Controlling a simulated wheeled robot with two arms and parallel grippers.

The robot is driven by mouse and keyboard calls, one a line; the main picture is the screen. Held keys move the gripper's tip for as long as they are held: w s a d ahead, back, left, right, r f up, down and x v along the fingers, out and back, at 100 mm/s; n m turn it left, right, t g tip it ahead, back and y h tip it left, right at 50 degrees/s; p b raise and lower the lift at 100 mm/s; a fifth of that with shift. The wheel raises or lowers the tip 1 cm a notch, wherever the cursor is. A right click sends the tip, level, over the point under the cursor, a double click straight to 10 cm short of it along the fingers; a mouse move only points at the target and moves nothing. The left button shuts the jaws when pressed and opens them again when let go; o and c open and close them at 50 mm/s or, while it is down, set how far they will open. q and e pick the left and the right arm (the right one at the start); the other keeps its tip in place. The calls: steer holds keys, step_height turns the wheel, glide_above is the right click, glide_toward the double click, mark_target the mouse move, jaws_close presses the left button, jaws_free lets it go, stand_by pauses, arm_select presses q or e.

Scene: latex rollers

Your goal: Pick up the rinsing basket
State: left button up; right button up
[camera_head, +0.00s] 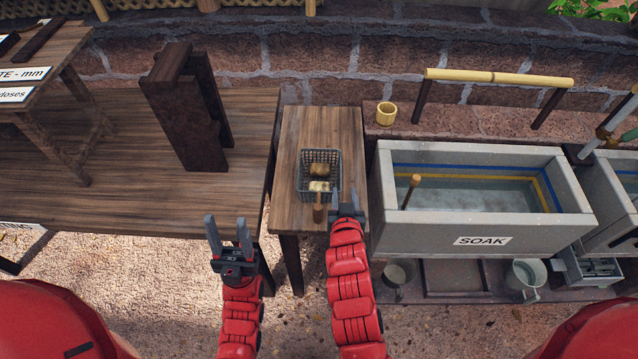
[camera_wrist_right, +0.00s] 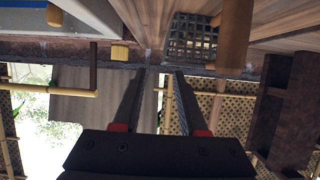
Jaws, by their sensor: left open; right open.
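The rinsing basket (camera_head: 334,165) is a dark wire-mesh basket on a small wooden side table (camera_head: 289,150). Pale pieces lie inside it, and a wooden handle (camera_head: 318,211) sticks out at its near side. My right gripper (camera_head: 347,204) is open and empty at the table's near right, just right of the handle. In the right wrist view, the basket (camera_wrist_right: 190,40) and its handle (camera_wrist_right: 234,40) show to the upper right of the open fingers (camera_wrist_right: 162,75), apart from them. My left gripper (camera_head: 228,228) is open and empty, in front of the big table, left of the side table.
A grey tank marked SOAK (camera_head: 482,240) holds water and stands right of the side table. A bamboo cup (camera_head: 386,113) and a bamboo rail (camera_head: 498,78) are behind it. A dark wooden stand (camera_head: 175,110) is on the large table (camera_head: 110,190) at left.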

mark_target(340, 172)
steer(key=p+x, duration=0.1)
steer(key=x, duration=0.4)
steer(key=shift+w+f, duration=0.1)
steer(key=shift+w, duration=0.3)
steer(key=shift+w+a+p, duration=0.1)
steer(key=shift+w+p, duration=0.4)
steer(key=shift+p, duration=0.15)
steer(key=x, duration=0.2)
steer(key=p+x, duration=0.1)
steer(key=shift+a, duration=0.25)
steer(key=shift+w+f, duration=0.35)
steer(key=shift+w, duration=0.15)
jaws_close()
